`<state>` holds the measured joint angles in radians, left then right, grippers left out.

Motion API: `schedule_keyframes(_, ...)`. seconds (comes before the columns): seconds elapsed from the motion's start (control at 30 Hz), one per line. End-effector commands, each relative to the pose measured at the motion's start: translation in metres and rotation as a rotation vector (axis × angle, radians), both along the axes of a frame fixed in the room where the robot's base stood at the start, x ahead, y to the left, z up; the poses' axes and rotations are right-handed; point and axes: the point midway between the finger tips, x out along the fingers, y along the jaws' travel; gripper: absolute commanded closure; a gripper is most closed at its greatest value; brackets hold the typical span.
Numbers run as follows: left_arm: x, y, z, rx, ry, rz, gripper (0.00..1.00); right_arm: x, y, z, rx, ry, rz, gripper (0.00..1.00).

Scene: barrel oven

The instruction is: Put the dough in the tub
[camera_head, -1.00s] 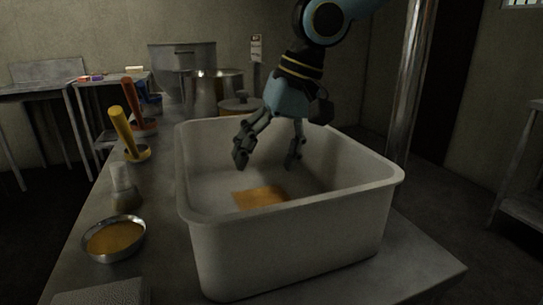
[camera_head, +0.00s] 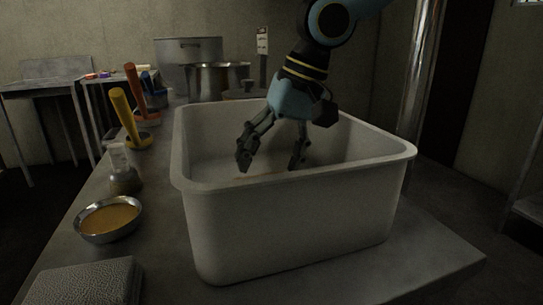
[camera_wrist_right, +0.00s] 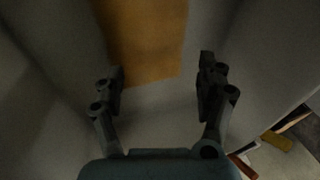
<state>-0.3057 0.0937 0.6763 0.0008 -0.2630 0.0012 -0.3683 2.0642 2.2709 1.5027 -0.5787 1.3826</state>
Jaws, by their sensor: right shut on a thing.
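The large white tub (camera_head: 290,225) stands on the counter. The dough appears to be the flat orange slab low inside it. Only a thin sliver of the dough (camera_head: 262,176) shows over the near rim in the head view, and it is plainer in the right wrist view (camera_wrist_right: 148,42). My right gripper (camera_head: 271,163) points down inside the tub. Its fingers (camera_wrist_right: 160,75) stand apart at the slab's near end, shut on the dough; the contact itself is not clear in the dim picture. My left gripper is out of view.
Left of the tub are a metal bowl of orange stuff (camera_head: 108,218), a glass jar (camera_head: 122,172), a yellow-handled tool (camera_head: 125,118) and a red-handled tool (camera_head: 135,92). Metal pots (camera_head: 218,80) stand behind. A grey textured block (camera_head: 85,283) lies at the front left.

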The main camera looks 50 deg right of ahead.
Motion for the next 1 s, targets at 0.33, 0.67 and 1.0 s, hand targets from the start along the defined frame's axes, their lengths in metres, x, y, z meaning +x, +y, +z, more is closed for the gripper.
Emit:
schedule_keyframes(0.33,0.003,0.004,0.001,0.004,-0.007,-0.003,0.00,0.000,0.000,0.000,0.000,0.000,0.000,0.03)
schedule_keyframes(0.67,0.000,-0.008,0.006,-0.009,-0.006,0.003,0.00,0.000,0.000,0.008,-0.002,-0.001,0.000,0.03)
schedule_keyframes(1.0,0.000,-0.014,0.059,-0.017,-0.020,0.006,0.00,-0.015,-0.010,0.077,0.010,-0.009,-0.003,0.03)
